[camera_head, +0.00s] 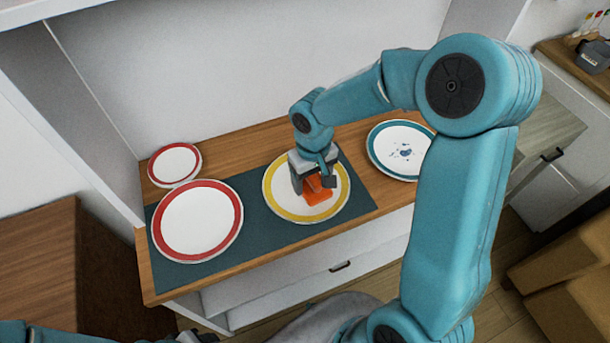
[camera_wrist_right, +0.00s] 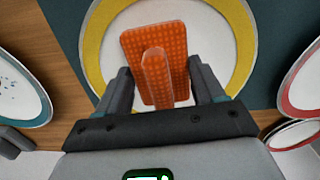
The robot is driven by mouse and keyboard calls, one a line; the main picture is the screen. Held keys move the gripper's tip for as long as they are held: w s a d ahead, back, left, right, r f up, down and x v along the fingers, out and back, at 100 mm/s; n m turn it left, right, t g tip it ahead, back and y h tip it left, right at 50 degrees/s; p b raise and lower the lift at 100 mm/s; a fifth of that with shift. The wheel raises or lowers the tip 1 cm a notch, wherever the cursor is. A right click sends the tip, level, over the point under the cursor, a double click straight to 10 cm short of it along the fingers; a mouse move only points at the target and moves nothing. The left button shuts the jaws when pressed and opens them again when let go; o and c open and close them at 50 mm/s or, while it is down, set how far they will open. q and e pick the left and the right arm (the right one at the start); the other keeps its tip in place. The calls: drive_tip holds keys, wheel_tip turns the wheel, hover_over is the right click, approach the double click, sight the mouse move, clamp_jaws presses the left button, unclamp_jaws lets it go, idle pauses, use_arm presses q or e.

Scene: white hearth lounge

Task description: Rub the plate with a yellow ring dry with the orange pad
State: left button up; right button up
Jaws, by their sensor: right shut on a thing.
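The plate with a yellow ring (camera_head: 278,207) lies on the dark teal mat (camera_head: 250,245), and its ring also shows in the right wrist view (camera_wrist_right: 92,50). My right gripper (camera_head: 318,178) is over this plate, shut on the ridge of the orange pad (camera_head: 318,192). In the right wrist view the pad (camera_wrist_right: 180,40) is between the fingers, flat side towards the plate. The pad is at or just above the plate's surface; I cannot tell whether it touches.
A large red-ringed plate (camera_head: 197,222) lies on the mat's left part. A smaller red-ringed plate (camera_head: 174,163) is behind it on the wood. A blue-ringed plate (camera_head: 400,150) with blue spots lies to the right. A cabinet side wall (camera_head: 75,110) bounds the left.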

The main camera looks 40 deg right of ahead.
drive_tip(key=shift+w+a+f, duration=0.1)
drive_tip(key=shift+w+a, duration=0.15)
drive_tip(key=shift+w, duration=0.2)
drive_tip(key=shift+w+a+f, duration=0.1)
drive_tip(key=shift+w+a, duration=0.15)
drive_tip(key=shift+w, duration=0.2)
drive_tip(key=shift+w+a+r, duration=0.1)
drive_tip(key=shift+w+a, duration=0.1)
drive_tip(key=shift+w, duration=0.05)
drive_tip(key=shift+s+d, duration=0.45)
drive_tip(key=shift+s, duration=0.15)
drive_tip(key=shift+s+d+b, duration=0.3)
drive_tip(key=shift+s, duration=0.3)
drive_tip(key=shift+w+a, duration=0.3)
drive_tip(key=shift+w, duration=0.2)
drive_tip(key=shift+w+a, duration=0.25)
drive_tip(key=shift+w, duration=0.2)
drive_tip(key=shift+w+a, duration=0.25)
drive_tip(key=shift+s+d, duration=0.5)
drive_tip(key=shift+s, duration=0.05)
drive_tip(key=shift+s+d+r, duration=0.1)
drive_tip(key=shift+s+d, duration=0.2)
drive_tip(key=shift+s, duration=0.35)
drive_tip(key=shift+w+a, duration=0.35)
drive_tip(key=shift+w, duration=0.25)
drive_tip(key=shift+w+a, duration=0.4)
drive_tip(key=shift+w, duration=0.2)
